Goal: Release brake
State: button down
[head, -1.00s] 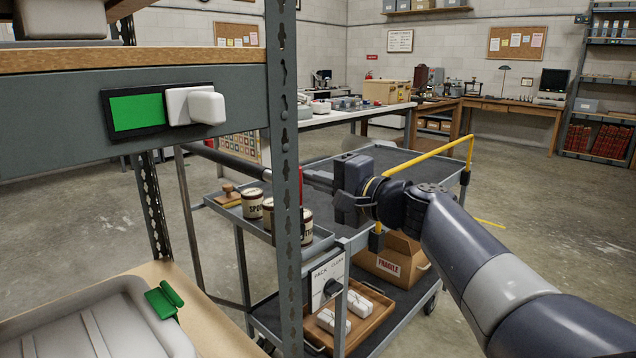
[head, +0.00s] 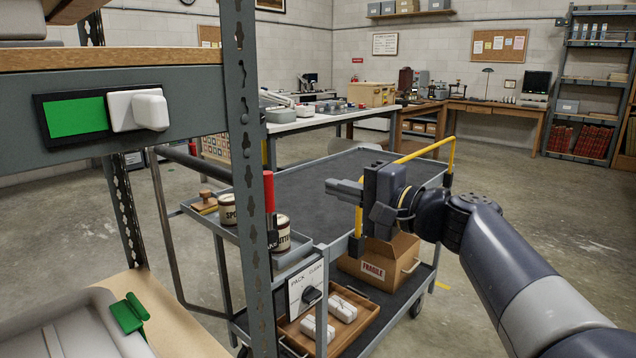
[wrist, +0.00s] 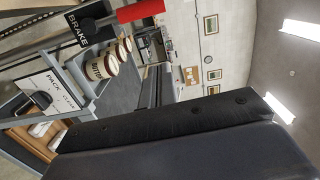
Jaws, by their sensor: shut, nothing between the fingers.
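The brake lever has an upright red grip (head: 269,192) at the near side of the cart (head: 325,175), just right of the grey shelf post. Its dark base is partly hidden by the post. In the wrist view the red grip (wrist: 140,10) shows at the top edge, beside a black plate reading BRAKE (wrist: 76,42). My gripper (head: 334,188) is shut and empty, pointing left over the cart. In the head view it is to the right of the red grip, apart from it. A dark part of my gripper fills the bottom of the wrist view.
The shelf post (head: 248,180) stands close in front of the cart. Tins (head: 228,208) stand in the cart's side tray. A panel marked PACK (head: 306,289) with a dark knob hangs below. A FRAGILE box (head: 378,263) and wooden tray (head: 352,326) are on the lower shelf.

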jog(key=shift+v, duration=1.45)
